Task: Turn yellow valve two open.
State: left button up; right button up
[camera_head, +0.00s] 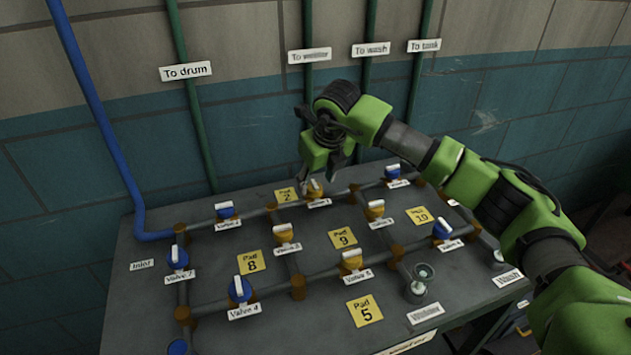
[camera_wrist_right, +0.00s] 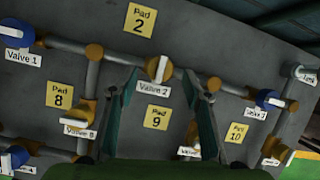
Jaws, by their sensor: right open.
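My right gripper (camera_head: 319,177) points down at the valve from above in the head view. In the wrist view, its two fingers (camera_wrist_right: 161,80) are spread apart with nothing held. I cannot tell whether a finger touches the valve. My left gripper is out of view.
Blue valve one (camera_head: 225,210) is left on the same pipe, and blue valve three (camera_head: 392,172) right. Other yellow valves (camera_head: 375,210) stand nearer. Pipe joints (camera_head: 298,287) rise from the table (camera_head: 240,325). Green pipes (camera_head: 190,110) run up the wall behind.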

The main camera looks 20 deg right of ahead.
jog(key=shift+x, duration=1.3)
jog(key=c, duration=1.1)
